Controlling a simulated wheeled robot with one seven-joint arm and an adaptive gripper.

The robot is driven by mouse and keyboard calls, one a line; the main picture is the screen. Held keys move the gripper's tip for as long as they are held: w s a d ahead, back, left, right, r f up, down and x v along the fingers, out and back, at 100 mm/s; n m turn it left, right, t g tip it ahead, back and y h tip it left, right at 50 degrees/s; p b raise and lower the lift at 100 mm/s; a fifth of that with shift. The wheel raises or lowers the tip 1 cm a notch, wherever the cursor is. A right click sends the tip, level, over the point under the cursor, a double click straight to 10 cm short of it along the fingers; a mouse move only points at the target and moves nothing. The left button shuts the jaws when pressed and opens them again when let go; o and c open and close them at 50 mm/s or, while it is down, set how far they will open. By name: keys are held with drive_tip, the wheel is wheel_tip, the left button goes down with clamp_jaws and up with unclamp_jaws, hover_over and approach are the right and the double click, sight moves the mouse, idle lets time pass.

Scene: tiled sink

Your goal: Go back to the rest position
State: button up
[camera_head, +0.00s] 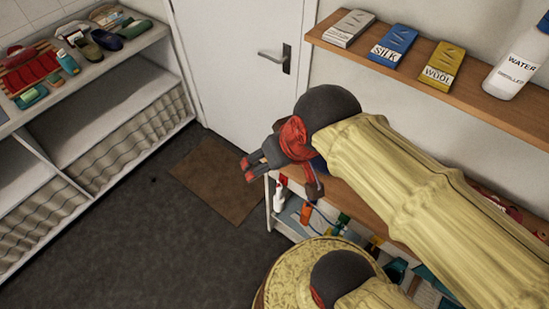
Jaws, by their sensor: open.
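My gripper (249,171) is dark grey with red-tipped fingers, at the end of my cloth-covered arm. It is open, and no object shows between its fingers. It hangs in the air in front of the white door, left of the wooden shelf ends. My arm reaches in from the lower right and hides part of the lower shelf.
A wall shelf (440,85) bears a white box (349,28), blue SILK box (393,45), yellow WOOL box (441,65) and water bottle (520,62). A lower wooden shelf is partly hidden. A cluttered left shelf (95,75) and brown mat (217,179) leave open floor (140,235).

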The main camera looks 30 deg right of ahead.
drive_tip(key=shift+s+r+n, duration=0.2)
drive_tip(key=shift+r+n, duration=0.1)
drive_tip(key=shift+n, duration=0.1)
drive_tip(key=shift+f+b, duration=0.75)
drive_tip(key=shift+f, duration=0.05)
idle(0.4)
